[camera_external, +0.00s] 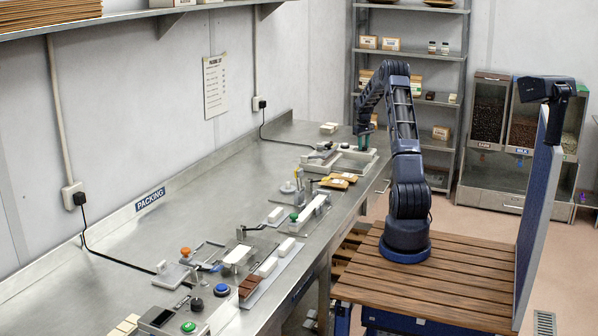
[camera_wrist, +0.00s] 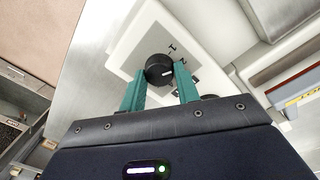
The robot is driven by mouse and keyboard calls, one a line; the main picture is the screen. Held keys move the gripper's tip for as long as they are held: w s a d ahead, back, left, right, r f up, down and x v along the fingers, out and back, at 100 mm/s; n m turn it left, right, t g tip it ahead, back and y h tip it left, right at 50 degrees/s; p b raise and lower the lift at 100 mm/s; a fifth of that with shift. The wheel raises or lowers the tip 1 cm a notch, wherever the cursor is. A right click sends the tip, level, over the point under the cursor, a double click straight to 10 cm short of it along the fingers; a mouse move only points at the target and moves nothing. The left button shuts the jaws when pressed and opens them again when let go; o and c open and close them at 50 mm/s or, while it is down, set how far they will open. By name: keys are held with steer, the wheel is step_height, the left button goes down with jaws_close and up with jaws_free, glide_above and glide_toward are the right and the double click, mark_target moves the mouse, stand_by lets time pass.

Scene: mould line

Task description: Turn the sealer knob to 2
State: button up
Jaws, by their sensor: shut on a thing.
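The sealer knob (camera_wrist: 159,70) is a round black knob with a short white mark, on a pale panel (camera_wrist: 128,58) in the wrist view. Small dark dial marks lie around its right side; they are too small to read. The teal fingers of my gripper (camera_wrist: 161,77) are shut on the knob, one on either side. In the external view my gripper (camera_external: 364,141) reaches down at the right end of the sealer (camera_external: 342,161), at the far end of the steel bench. The knob cannot be made out there.
A yellow packet (camera_external: 340,180) lies on the bench in front of the sealer. White blocks (camera_external: 328,128) stand behind it. Moulds and buttons fill the near bench; a shelf rack (camera_external: 411,60) stands behind my arm.

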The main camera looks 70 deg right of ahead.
steer(key=shift+m, duration=0.5)
steer(key=o, duration=1)
steer(key=shift+c, duration=0.2)
step_height(320, 180, up, 11)
steer(key=shift+w+a+f, duration=0.15)
steer(key=shift+w+a, duration=0.05)
